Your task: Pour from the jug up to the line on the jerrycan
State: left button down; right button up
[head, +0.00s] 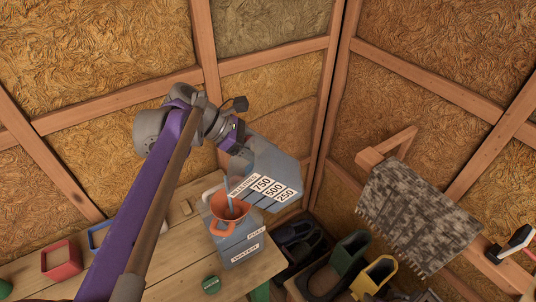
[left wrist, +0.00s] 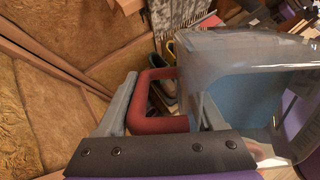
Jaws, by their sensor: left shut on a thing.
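The jug (head: 272,182) is clear grey-blue with labels 750, 500 and 250, and is tilted above the funnel. My left gripper (head: 237,132) is shut on its red handle (left wrist: 153,92), which shows between the fingers in the left wrist view (left wrist: 162,112). Blue liquid (left wrist: 238,98) shows through the jug wall. A thin blue stream (head: 228,187) runs from the jug down into the orange funnel (head: 236,209). The funnel sits in the grey jerrycan (head: 238,246), labelled WATER, on the bench. A second label is too small to read surely. The level inside is unclear. My right gripper is out of view.
Boots and clogs (head: 350,252) stand right of the bench. A shaggy grey brush-like piece (head: 420,215) hangs on the right wall.

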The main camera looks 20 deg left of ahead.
pick_arm(q)
jog(key=shift+h, duration=0.4)
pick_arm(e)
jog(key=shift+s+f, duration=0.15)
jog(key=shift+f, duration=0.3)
pick_arm(q)
jog(key=shift+b, duration=0.3)
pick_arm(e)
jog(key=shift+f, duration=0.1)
pick_arm(q)
jog(key=shift+f+t+h+b, duration=0.25)
jog(key=shift+t+h+b, duration=0.25)
jog(key=shift+h+b, duration=0.55)
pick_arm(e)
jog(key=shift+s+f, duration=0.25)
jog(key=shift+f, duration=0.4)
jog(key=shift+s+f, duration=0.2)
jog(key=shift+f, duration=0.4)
